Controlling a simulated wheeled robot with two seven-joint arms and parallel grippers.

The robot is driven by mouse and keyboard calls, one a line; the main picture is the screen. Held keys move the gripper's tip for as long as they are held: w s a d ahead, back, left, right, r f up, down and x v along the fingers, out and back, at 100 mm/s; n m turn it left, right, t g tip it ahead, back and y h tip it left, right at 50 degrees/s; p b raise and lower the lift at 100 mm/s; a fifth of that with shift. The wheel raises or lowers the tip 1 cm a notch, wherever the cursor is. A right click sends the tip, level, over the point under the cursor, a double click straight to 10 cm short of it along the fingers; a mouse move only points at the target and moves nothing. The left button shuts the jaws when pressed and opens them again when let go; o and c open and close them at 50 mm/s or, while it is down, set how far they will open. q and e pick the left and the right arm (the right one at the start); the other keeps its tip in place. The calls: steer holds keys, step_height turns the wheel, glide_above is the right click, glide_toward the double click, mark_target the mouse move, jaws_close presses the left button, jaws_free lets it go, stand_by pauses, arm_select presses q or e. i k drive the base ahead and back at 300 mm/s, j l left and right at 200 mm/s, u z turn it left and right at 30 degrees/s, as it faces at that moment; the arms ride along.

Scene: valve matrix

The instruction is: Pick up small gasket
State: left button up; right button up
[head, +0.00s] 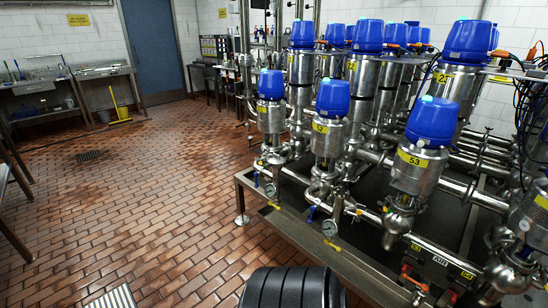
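I cannot make out a small gasket anywhere in the head view. The valve matrix (408,175) fills the right half of the view, with several steel valves topped by blue caps. The nearest ones carry yellow labels, one of which reads 53. Neither my left nor my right gripper is in view.
The valves stand on a low steel frame (300,240) with pipes and gauges. Steel benches (104,72) with sinks line the back left wall, near a blue door (153,45). A workbench (222,68) stands at the back. The brown tiled floor (150,180) is open at left and centre.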

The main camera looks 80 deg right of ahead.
mark_target(347, 186)
steer(key=z, duration=3.1)
